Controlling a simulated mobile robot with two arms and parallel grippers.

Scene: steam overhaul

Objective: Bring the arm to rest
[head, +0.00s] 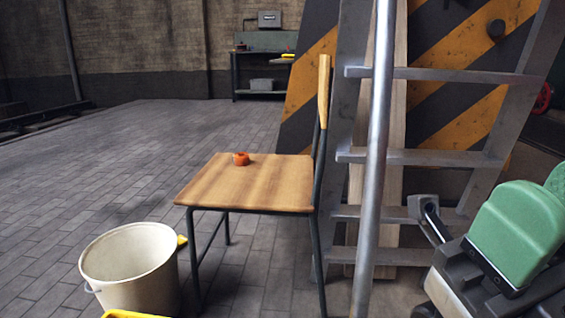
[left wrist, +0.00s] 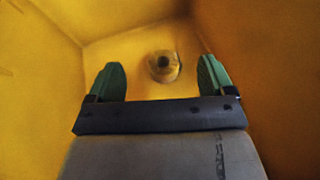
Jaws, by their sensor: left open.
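My left gripper (left wrist: 160,72) shows in the left wrist view, its two green fingers wide apart with nothing between them. It points into a yellow-walled space that looks like the inside of a yellow container (left wrist: 265,75). A small round thing with a dark centre (left wrist: 163,65) lies beyond the fingertips, apart from them; it is too blurred to name. My left arm and gripper do not show in the head view. My right gripper is not seen in either view.
A metal ladder (head: 420,158) stands at the right. The floor (head: 130,165) at the left is clear.

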